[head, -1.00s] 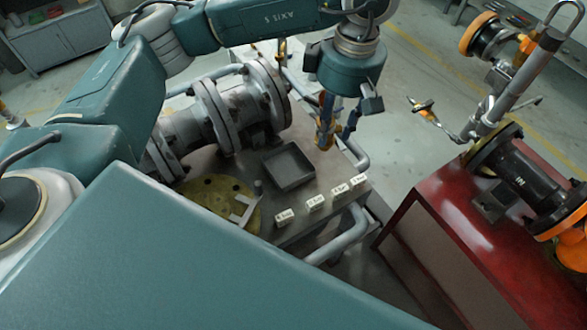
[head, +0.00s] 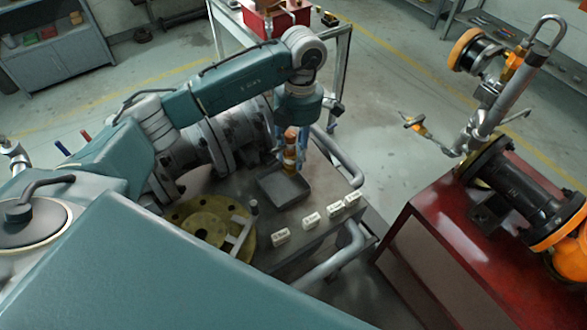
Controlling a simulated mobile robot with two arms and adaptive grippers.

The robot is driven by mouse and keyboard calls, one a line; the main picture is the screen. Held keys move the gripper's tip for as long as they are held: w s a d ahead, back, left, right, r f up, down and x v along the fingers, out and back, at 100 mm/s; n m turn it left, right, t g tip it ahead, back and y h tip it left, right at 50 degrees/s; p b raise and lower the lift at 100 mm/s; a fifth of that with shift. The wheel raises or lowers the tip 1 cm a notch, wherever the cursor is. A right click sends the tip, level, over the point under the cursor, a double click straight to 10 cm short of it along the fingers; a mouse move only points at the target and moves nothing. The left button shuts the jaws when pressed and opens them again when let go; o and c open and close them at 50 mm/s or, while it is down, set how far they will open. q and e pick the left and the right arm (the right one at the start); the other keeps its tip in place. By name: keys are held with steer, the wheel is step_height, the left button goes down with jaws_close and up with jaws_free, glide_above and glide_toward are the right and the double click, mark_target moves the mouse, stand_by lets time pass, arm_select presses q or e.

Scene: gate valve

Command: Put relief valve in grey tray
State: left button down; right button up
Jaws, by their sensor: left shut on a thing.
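The relief valve (head: 289,158), a small upright orange and brass piece with a pale band, hangs below my left gripper (head: 291,135). The gripper points down and is shut on the valve's upper part; the fingers are partly hidden. The grey tray (head: 296,199) is a shallow square dish on the dark workbench. In the picture the valve's lower end overlaps the tray's back part; I cannot tell if it touches the tray floor. My right gripper is not in view.
Several white labelled blocks (head: 310,220) line the bench's front right edge. A yellowish flange disc (head: 198,220) lies left of the tray. A big flanged grey pipe (head: 225,135) stands behind. A red cabinet (head: 450,255) with a black valve body is at right.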

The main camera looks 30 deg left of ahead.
mark_target(294, 162)
arm_select(q)
step_height(294, 162, down, 4)
steer(key=shift+f+p, duration=0.1)
steer(key=shift+p, duration=0.2)
step_height(294, 162, down, 4)
steer(key=shift+r+p, duration=0.1)
steer(key=shift+p, duration=0.4)
steer(key=shift+f, duration=0.35)
steer(key=c, duration=1.2)
jaws_free()
